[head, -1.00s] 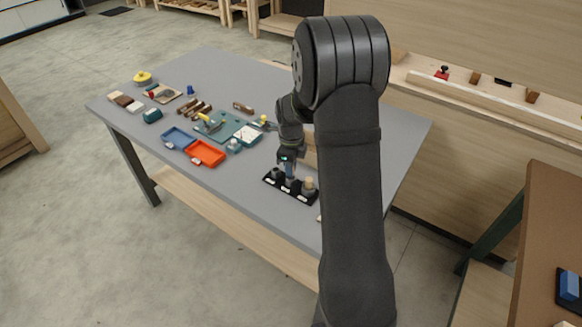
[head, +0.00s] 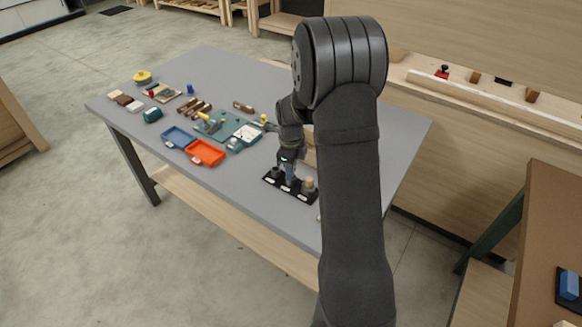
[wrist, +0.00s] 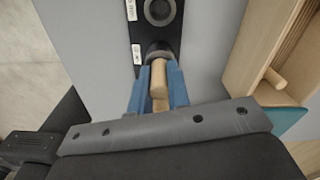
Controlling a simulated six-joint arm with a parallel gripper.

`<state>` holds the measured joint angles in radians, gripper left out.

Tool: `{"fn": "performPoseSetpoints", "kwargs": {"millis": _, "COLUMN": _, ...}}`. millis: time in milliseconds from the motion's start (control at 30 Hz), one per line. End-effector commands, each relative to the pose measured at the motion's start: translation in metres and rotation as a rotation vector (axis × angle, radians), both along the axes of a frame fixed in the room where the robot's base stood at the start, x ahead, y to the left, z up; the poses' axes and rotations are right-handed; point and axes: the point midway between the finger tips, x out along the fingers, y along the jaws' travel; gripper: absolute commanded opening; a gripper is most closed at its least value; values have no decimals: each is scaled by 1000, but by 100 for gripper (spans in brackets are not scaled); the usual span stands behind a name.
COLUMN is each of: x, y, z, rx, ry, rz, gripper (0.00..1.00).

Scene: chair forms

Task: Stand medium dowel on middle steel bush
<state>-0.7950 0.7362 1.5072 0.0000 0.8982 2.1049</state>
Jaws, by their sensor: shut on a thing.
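My gripper (head: 289,172) is over the middle of the black bush board (head: 272,181). In the wrist view its blue fingers (wrist: 160,92) are shut on a pale wooden dowel (wrist: 159,76). The dowel's far end is close to a steel bush (wrist: 158,47), partly hidden by the dowel and fingers; I cannot tell whether they touch. Another steel bush (wrist: 159,10) with an open hole lies farther along the board. In the head view a wooden dowel (head: 308,183) stands at the board's right end.
A wooden box (wrist: 236,72) with a peg (wrist: 275,78) lies to the right in the wrist view. On the table are an orange tray (head: 205,153), a blue tray (head: 178,138) and a teal mat with tools. The table's front edge is close to the board.

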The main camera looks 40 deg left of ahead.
Motion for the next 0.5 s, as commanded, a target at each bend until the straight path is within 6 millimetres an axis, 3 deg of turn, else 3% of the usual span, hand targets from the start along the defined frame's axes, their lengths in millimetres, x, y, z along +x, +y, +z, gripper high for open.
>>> {"fn": "performPoseSetpoints", "kwargs": {"millis": 333, "x": 0, "y": 0, "z": -8, "rx": 0, "ry": 1, "rz": 0, "gripper": 0}}
{"fn": "performPoseSetpoints", "kwargs": {"millis": 367, "x": 0, "y": 0, "z": -7, "rx": 0, "ry": 0, "rz": 0, "gripper": 20}}
{"fn": "performPoseSetpoints", "kwargs": {"millis": 467, "x": 0, "y": 0, "z": -7, "rx": 0, "ry": 0, "rz": 0, "gripper": 40}}
{"fn": "performPoseSetpoints", "kwargs": {"millis": 500, "x": 0, "y": 0, "z": -7, "rx": 0, "ry": 0, "rz": 0, "gripper": 42}}
